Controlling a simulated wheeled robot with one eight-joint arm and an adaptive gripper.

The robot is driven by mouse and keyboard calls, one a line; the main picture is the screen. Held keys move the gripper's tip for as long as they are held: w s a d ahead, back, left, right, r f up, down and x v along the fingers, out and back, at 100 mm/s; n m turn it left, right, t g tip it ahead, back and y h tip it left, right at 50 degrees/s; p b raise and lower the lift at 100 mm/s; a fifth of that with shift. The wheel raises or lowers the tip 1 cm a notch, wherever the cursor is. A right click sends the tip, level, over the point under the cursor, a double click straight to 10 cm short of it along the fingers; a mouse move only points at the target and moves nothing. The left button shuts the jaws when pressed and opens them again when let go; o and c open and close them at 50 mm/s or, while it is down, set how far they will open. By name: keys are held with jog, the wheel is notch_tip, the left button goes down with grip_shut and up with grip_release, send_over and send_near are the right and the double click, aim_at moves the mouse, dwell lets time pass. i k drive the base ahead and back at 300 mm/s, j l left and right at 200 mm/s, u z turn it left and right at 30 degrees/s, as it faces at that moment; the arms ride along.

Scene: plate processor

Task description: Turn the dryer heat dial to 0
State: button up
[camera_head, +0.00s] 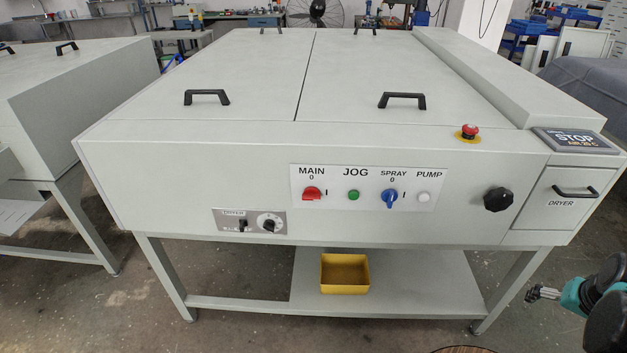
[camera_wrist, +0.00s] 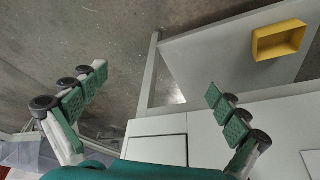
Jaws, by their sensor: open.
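The dryer panel (camera_head: 251,213) is a small grey plate at the lower left of the machine's front, marked DRYER. It bears a black switch (camera_head: 243,225) and, to its right, a round dial with a dark knob (camera_head: 269,226) on a pale scale. The scale's numbers and the knob's exact setting are too small to read.
A yellow bin (camera_head: 344,273) sits on the lower shelf (camera_head: 430,290).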

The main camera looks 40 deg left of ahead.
aim_at(269, 225)
jog(key=k+u, duration=0.1)
jog(key=u, duration=2.1)
jog(key=l+u, duration=0.1)
jog(key=u, duration=0.5)
jog(key=k+l+u, duration=0.7)
jog(key=k+l, duration=0.5)
jog(key=k, duration=0.2)
